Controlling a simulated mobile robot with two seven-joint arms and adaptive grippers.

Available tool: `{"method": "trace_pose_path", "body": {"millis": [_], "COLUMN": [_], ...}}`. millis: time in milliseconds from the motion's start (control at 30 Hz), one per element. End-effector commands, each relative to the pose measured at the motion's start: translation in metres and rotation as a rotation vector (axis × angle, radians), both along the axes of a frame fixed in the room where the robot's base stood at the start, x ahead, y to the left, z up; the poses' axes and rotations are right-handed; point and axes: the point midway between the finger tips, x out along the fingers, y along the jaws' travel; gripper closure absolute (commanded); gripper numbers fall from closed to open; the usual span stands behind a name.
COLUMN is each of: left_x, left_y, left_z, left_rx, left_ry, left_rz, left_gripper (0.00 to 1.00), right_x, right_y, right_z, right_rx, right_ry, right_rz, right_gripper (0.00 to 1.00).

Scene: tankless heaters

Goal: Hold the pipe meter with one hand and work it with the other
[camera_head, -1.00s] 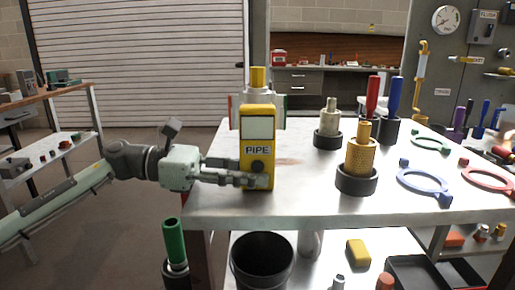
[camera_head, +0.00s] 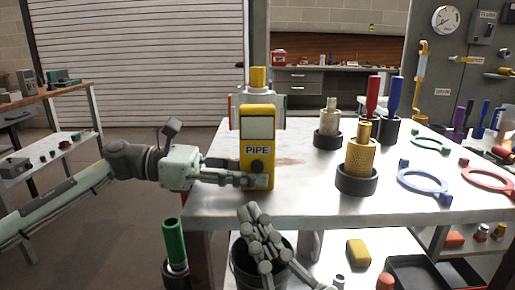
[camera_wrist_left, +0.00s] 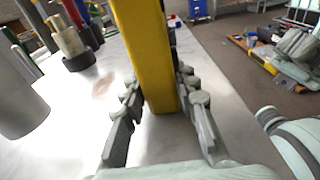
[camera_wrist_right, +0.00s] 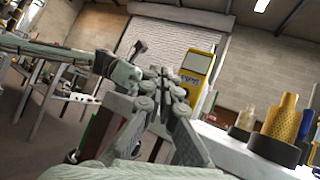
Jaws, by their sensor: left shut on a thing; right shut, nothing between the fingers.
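The pipe meter (camera_head: 257,128) is a yellow upright box with a pale screen, a PIPE label and a dark round knob. It stands at the left part of the metal table. My left gripper (camera_head: 258,180) is shut on its lower part, with a finger on each side in the left wrist view (camera_wrist_left: 160,100). My right gripper (camera_head: 256,222) is shut and empty, in front of the table edge and below the meter. In the right wrist view the right fingers (camera_wrist_right: 166,75) point up toward the meter (camera_wrist_right: 197,72), apart from it.
A gold knurled cylinder (camera_head: 361,157) in a black ring base stands right of the meter. Blue (camera_head: 424,180) and red (camera_head: 487,180) ring tools lie farther right. A black bucket (camera_head: 240,275) stands below the table edge. The tabletop between the meter and the gold cylinder is clear.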

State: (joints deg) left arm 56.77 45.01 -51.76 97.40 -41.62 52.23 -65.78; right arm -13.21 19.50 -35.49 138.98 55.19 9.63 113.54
Motion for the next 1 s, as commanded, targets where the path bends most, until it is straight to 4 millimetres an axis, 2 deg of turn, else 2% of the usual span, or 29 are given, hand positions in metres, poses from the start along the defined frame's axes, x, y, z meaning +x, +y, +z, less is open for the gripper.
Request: {"method": "trace_pose_path", "body": {"millis": [100,200,367,800,1000], "left_x": [0.0,0.0,0.0,0.0,0.0], "left_y": [0.0,0.0,0.0,0.0,0.0], "left_z": [0.0,0.0,0.0,0.0,0.0], "left_rx": [0.0,0.0,0.0,0.0,0.0], "left_ry": [0.0,0.0,0.0,0.0,0.0], "left_rz": [0.0,0.0,0.0,0.0,0.0], "left_gripper": [0.94,0.94,0.94,0.94,0.94], "right_x": [0.0,0.003,0.016,0.074,0.087], "right_y": [-0.006,-0.008,-0.009,-0.008,-0.008], "right_z": [0.007,0.009,0.01,0.01,0.01], "right_rx": [0.147,0.201,0.21,0.204,0.204], "right_ry": [0.053,0.073,0.074,0.075,0.075], "right_rz": [0.058,0.079,0.08,0.08,0.08], "right_gripper": [1.0,1.0,1.0,1.0,1.0]}}
